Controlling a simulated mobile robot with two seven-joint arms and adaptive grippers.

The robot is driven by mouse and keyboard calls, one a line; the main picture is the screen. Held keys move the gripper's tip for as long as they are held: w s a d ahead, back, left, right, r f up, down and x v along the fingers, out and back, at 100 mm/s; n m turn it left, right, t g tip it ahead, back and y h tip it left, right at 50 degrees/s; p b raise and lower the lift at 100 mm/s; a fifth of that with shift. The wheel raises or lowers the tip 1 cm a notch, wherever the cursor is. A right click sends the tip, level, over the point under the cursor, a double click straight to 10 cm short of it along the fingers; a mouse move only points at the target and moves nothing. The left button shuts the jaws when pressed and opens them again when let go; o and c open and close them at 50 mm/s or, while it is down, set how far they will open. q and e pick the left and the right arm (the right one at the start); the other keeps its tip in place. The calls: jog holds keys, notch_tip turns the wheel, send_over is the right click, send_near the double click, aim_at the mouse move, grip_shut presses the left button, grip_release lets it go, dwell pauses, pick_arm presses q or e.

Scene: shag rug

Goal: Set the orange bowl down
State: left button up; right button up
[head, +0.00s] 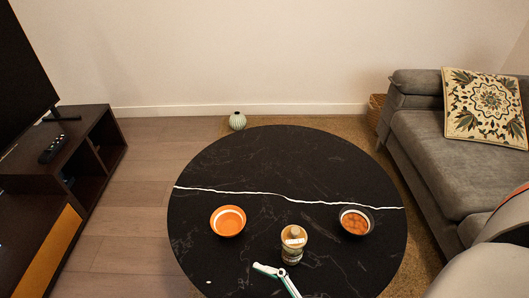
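The orange bowl (228,221) has a pale band inside its rim. It stands upright on the round black table (270,165), left of the middle and near the white vein in the table's top. No gripper touches it. Neither my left gripper nor my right gripper shows in the head view.
A jar or can (292,247) stands right of the orange bowl. A dark bowl with orange contents (355,222) is farther right. A white and green tool (277,276) lies at the front. The table's back half is clear. A grey sofa (440,150) is at the right.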

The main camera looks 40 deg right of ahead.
jog(key=s+d+f+m+g+h, duration=0.1)
jog(key=s+d+f+m+g, duration=0.1)
jog(key=s+d+f+m, duration=0.1)
jog(key=shift+s+d+f+m, duration=0.3)
jog(key=shift+s+d+f, duration=0.15)
jog(key=shift+s+f, duration=0.25)
jog(key=shift+r, duration=0.15)
